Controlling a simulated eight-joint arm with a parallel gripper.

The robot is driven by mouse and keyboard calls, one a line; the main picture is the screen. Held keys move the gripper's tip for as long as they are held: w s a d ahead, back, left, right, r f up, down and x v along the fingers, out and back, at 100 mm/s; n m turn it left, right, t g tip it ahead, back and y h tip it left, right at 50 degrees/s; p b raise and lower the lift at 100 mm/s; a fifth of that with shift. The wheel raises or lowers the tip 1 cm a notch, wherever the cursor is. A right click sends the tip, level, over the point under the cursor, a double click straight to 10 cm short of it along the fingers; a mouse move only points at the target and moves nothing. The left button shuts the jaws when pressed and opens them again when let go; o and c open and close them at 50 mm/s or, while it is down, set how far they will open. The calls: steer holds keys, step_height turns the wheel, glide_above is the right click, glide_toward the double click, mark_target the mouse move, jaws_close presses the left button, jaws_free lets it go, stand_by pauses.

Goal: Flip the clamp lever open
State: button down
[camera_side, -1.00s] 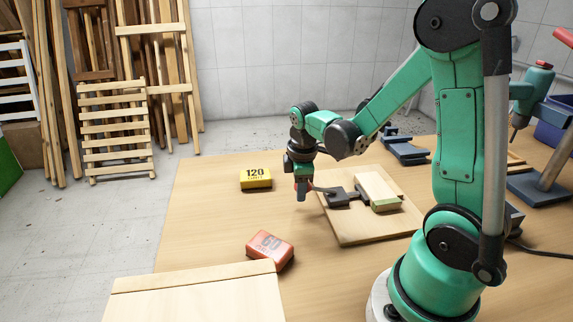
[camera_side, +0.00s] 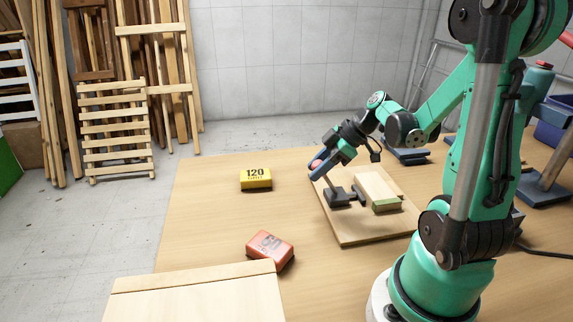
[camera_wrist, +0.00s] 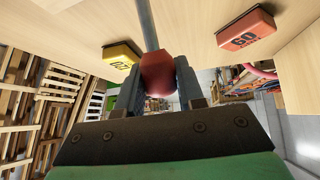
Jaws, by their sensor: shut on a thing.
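The clamp (camera_side: 340,196) is dark and fixed on a wooden base board (camera_side: 352,234). Its lever (camera_wrist: 148,26) is a thin grey rod with a red knob (camera_wrist: 157,74) at its end. My gripper (camera_side: 317,168) is shut on the red knob, with one finger on each side of it in the wrist view. The lever stands tilted upward from the clamp to the left in the side view. A pale wood block with a green lower edge (camera_side: 378,188) lies beside the clamp, by its pad. The lever's pivot is too small to make out.
A red block marked 60 (camera_side: 270,249) lies nearer the front. A light wood panel (camera_side: 200,297) is at the front edge. Table between them is clear.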

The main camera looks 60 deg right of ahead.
steer(key=shift+s+d+r+t+y, duration=0.25)
steer(key=shift+s+d+t+y, duration=0.35)
steer(key=shift+t+y, duration=0.25)
steer(key=shift+s+d+r+t+y, duration=0.25)
steer(key=shift+s+d+t+y, duration=0.3)
steer(key=shift+t+y, duration=0.25)
steer(key=c, duration=0.5)
jaws_free()
steer(key=shift+c, duration=0.2)
steer(key=shift+r, duration=0.1)
step_height(320, 180, up, 20)
